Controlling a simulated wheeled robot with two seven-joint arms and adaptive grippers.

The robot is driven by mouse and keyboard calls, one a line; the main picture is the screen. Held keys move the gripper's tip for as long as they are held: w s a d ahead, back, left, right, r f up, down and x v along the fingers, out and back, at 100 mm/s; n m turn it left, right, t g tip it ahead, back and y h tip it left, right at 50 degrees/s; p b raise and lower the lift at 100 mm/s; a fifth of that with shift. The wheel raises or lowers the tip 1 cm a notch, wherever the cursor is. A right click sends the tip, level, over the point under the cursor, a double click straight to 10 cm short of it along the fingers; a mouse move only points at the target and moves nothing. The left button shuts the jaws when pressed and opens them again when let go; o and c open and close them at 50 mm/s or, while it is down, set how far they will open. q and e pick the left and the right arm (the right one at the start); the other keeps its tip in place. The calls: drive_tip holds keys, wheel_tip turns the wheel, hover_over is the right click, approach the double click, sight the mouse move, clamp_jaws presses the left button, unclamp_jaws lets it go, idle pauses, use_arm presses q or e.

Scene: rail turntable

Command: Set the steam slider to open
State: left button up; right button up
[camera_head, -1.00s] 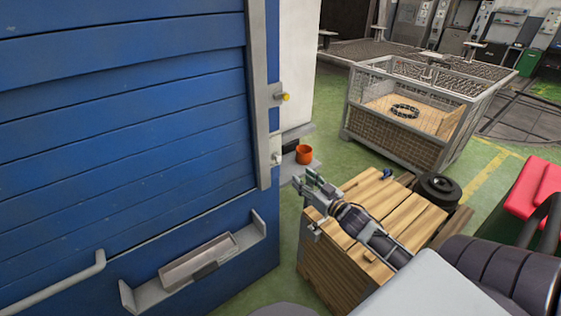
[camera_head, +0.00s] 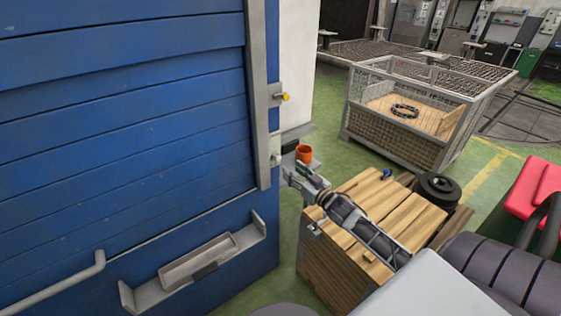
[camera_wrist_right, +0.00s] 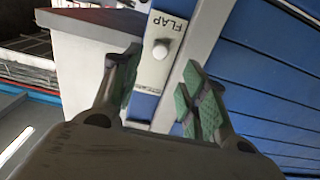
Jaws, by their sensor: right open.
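No part is readable as a steam slider. In the head view a grey plate with a small knob (camera_head: 276,155) sits on the frame of the blue wall. The right wrist view shows a white plate lettered FLAP (camera_wrist_right: 152,72) with a round pale knob (camera_wrist_right: 160,50), between and beyond the fingers. My right gripper (camera_head: 292,176) is just right of the frame, below the knob plate; it also shows in the right wrist view (camera_wrist_right: 157,95), open and empty, with green pads. A yellow knob (camera_head: 285,97) is higher on the frame. My left gripper is out of view.
The blue wall (camera_head: 120,130) has a bracketed grey tray (camera_head: 200,258) low down and a handrail (camera_head: 60,285). An orange pot (camera_head: 304,155) stands on a ledge behind my gripper. A wooden crate (camera_head: 325,262) is under my right arm. A mesh cage (camera_head: 400,145) stands beyond.

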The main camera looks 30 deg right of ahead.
sight(279, 159)
drive_tip(key=w, duration=0.4)
drive_tip(key=shift+a, duration=0.2)
drive_tip(key=shift+w, duration=1.15)
drive_tip(key=shift+w+a, duration=0.15)
drive_tip(key=shift+w, duration=0.6)
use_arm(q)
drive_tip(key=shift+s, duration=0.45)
use_arm(e)
drive_tip(key=shift+w, duration=0.35)
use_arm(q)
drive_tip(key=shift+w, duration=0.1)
use_arm(e)
drive_tip(key=shift+c, duration=0.2)
